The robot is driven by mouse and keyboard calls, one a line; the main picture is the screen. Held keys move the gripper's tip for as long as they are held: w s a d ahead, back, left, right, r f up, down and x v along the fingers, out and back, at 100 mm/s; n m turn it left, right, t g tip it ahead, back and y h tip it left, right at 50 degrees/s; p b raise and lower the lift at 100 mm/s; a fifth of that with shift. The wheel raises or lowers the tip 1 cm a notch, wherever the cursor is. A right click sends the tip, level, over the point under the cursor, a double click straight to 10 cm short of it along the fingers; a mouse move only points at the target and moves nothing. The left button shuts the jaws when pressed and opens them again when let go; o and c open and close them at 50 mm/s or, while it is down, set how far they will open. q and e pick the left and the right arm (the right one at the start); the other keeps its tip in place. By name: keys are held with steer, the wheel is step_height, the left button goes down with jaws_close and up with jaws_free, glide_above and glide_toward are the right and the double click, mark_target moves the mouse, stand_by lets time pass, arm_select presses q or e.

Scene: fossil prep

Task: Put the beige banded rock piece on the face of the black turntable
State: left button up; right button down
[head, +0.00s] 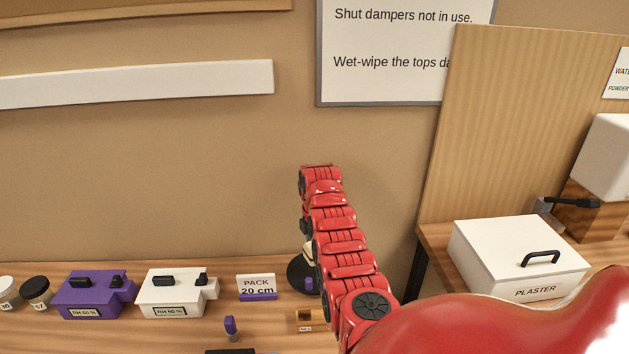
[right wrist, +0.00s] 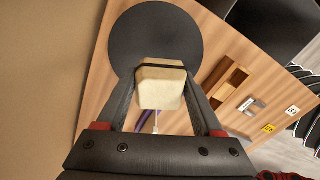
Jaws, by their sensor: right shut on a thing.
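The beige rock piece (right wrist: 161,90), with a dark band at its far end, is between the fingers of my right gripper (right wrist: 163,80) in the right wrist view. The gripper is shut on it. The black turntable (right wrist: 155,32) shows as a round dark disc beyond the piece, which overlaps its near edge in that view. In the head view the turntable (head: 297,274) stands on the bench, partly hidden by my red right arm. A bit of the beige piece (head: 308,250) shows above it beside the arm. I cannot tell whether piece and turntable touch. My left gripper is not in view.
A "PACK 20 cm" sign (head: 256,287), a white box (head: 173,294), a purple box (head: 92,297) and jars line the bench to the left. A small purple-topped item (head: 231,326) stands in front. A white PLASTER box (head: 515,257) is at right. A wooden tray (right wrist: 226,82) lies near the turntable.

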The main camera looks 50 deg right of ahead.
mark_target(315, 272)
step_height(315, 272, down, 3)
steer(key=shift+r, duration=0.1)
step_height(315, 272, down, 2)
steer(key=shift+a+f+b, duration=0.1)
steer(key=shift+f+b, duration=0.05)
steer(key=shift+b, duration=0.25)
steer(key=shift+f, duration=0.3)
steer(key=shift+w, duration=0.1)
steer(key=shift+f, duration=0.15)
steer(key=shift+c, duration=0.2)
jaws_free()
